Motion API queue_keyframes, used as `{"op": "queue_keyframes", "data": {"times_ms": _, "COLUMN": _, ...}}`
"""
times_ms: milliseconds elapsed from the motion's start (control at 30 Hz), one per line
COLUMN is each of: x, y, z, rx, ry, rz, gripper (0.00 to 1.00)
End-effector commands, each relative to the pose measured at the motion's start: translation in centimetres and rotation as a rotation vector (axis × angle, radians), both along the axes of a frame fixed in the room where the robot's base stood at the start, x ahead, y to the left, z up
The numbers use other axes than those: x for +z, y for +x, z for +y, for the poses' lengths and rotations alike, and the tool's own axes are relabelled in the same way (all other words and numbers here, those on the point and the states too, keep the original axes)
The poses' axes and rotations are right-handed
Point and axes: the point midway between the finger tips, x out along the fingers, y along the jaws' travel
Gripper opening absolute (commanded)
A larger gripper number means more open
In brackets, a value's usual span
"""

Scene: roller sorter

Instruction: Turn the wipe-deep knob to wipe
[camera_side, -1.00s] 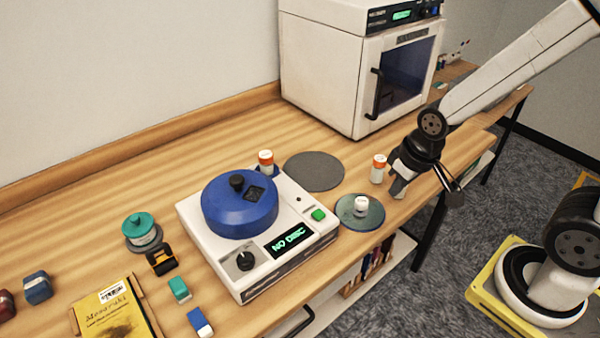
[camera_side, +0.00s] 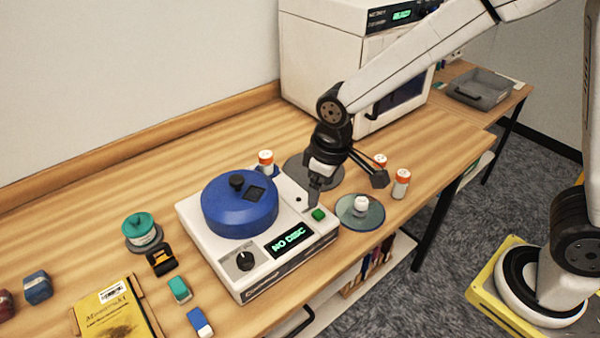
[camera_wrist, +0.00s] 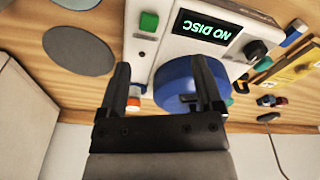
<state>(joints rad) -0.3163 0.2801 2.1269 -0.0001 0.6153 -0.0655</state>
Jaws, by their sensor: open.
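The wipe-deep knob (camera_side: 244,261) is a black dial on the front left of a white machine (camera_side: 215,265) with a blue round lid (camera_side: 240,208). Its display (camera_side: 289,240) reads NO DISC. The knob also shows in the wrist view (camera_wrist: 256,50), right of the display. Its pointer direction is too small to tell. My gripper (camera_side: 314,200) is above the machine's right rear corner, near the green button (camera_side: 319,214), apart from the knob. In the wrist view, my gripper (camera_wrist: 165,80) has its two fingers spread with nothing between them.
A glass disc (camera_side: 372,219) with a white-capped bottle lies right of the machine. Orange-capped bottles (camera_side: 400,184) stand nearby. A white oven (camera_side: 320,65) is behind. Teal and blue erasers (camera_side: 199,322) and a yellow book (camera_side: 115,312) lie at the front left.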

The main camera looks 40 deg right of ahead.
Motion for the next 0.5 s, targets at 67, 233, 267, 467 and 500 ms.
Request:
{"op": "queue_keyframes", "data": {"times_ms": 67, "x": -0.1, "y": 0.9, "z": 3.0, "rx": 0.075, "ry": -0.009, "rz": 0.019, "gripper": 0.84}}
{"op": "queue_keyframes", "data": {"times_ms": 233, "x": -0.1, "y": 1.9, "z": 9.0, "rx": 0.218, "ry": -0.028, "rz": 0.056, "gripper": 0.84}}
{"op": "queue_keyframes", "data": {"times_ms": 267, "x": -0.2, "y": 2.0, "z": 10.0, "rx": 0.242, "ry": -0.032, "rz": 0.064, "gripper": 0.84}}
{"op": "queue_keyframes", "data": {"times_ms": 467, "x": -0.4, "y": 1.8, "z": 15.3, "rx": 0.361, "ry": -0.052, "rz": 0.094, "gripper": 0.84}}
{"op": "queue_keyframes", "data": {"times_ms": 500, "x": -0.4, "y": 1.7, "z": 15.9, "rx": 0.375, "ry": -0.054, "rz": 0.097, "gripper": 0.84}}
